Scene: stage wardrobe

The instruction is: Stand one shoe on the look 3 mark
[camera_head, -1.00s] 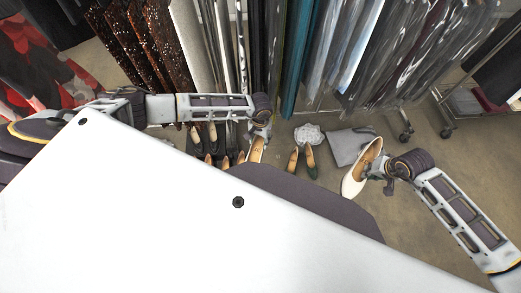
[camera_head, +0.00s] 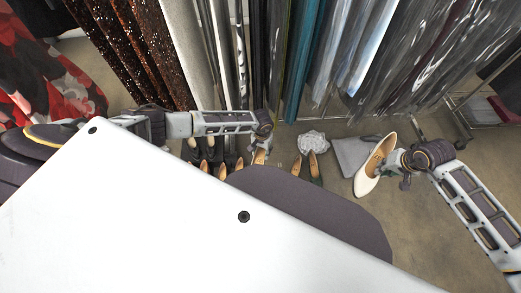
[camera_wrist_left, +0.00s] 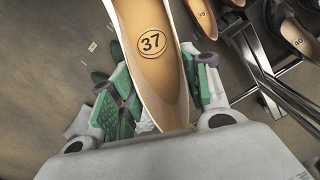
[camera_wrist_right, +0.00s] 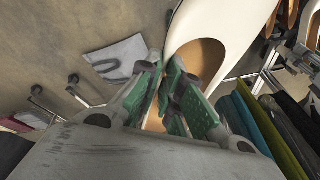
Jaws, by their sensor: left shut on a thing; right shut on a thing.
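My left gripper (camera_wrist_left: 160,95) is shut on a tan-lined shoe (camera_wrist_left: 150,70) with a 37 on its insole. In the head view this shoe (camera_head: 259,157) hangs below the left gripper (camera_head: 263,146), partly hidden by my own body. My right gripper (camera_head: 393,166) is shut on a cream-white pump (camera_head: 367,182) with a tan inside, held tilted. The right wrist view shows the white pump (camera_wrist_right: 232,18) between and beyond the fingers (camera_wrist_right: 168,90). I cannot make out a look 3 mark in any view.
More shoes (camera_head: 205,167) stand on a low rack at left. Hanging garments (camera_head: 300,60) line the back; a wheeled rail (camera_head: 462,125) stands at right.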

